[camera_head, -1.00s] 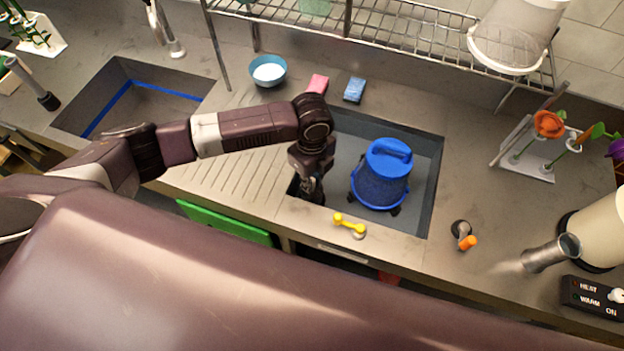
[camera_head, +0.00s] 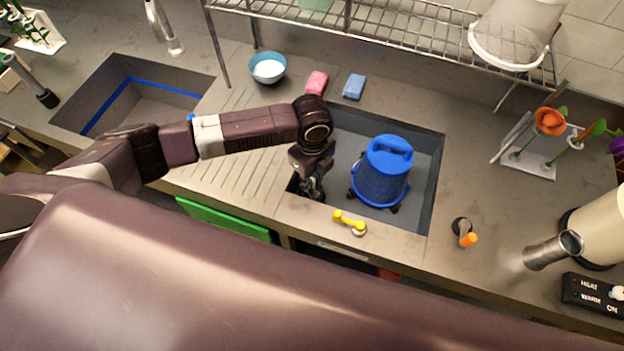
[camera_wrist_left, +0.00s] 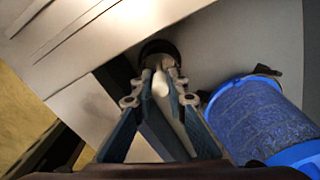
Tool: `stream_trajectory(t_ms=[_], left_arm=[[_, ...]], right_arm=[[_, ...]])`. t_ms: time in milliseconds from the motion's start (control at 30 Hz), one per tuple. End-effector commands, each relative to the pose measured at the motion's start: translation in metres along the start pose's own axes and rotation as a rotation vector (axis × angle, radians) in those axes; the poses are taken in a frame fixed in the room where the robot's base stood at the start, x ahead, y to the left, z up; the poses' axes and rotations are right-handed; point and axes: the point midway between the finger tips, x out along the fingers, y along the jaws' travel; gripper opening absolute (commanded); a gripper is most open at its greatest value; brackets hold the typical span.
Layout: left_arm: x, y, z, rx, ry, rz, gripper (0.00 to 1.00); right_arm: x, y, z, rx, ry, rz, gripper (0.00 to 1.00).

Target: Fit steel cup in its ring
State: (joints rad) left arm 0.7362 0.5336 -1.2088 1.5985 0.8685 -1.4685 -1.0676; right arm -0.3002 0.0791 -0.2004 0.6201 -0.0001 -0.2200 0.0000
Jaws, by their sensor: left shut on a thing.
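My left gripper (camera_head: 314,190) reaches down into the left end of the grey sink (camera_head: 428,200), left of an upturned blue bucket. In the left wrist view its fingers (camera_wrist_left: 162,74) are closed on a small pale metallic piece, which looks like the steel cup (camera_wrist_left: 160,86). The fingers hide much of it. A dark round rim (camera_wrist_left: 158,46), which looks like the ring, shows at the fingertips. I cannot tell whether the cup is inside the ring or just above it. The right gripper is not in view.
The blue bucket (camera_head: 382,172) stands close to the gripper's right and also shows in the left wrist view (camera_wrist_left: 258,125). Pink (camera_head: 317,83) and blue (camera_head: 354,87) sponges lie behind the sink.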

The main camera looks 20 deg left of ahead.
Motion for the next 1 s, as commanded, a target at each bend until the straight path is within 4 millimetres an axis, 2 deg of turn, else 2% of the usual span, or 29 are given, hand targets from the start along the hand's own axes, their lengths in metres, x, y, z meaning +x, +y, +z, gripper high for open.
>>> stream_trajectory(t_ms=[267,300,467,767,867,1000], left_arm=[[0.001,0.000,0.000,0.000,0.000,0.000,0.00],[0.001,0.000,0.000,0.000,0.000,0.000,0.16],[0.001,0.000,0.000,0.000,0.000,0.000,0.34],[0.000,0.000,0.000,0.000,0.000,0.000,0.34],[-0.008,-0.001,0.001,-0.001,-0.001,-0.001,0.34],[-0.033,-0.001,0.000,0.002,-0.001,-0.005,0.34]], right_arm=[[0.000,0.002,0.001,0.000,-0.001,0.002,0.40],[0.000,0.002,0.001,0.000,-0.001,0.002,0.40],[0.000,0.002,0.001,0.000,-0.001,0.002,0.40],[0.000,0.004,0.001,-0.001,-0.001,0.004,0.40],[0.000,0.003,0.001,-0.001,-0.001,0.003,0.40],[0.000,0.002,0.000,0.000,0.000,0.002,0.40]])
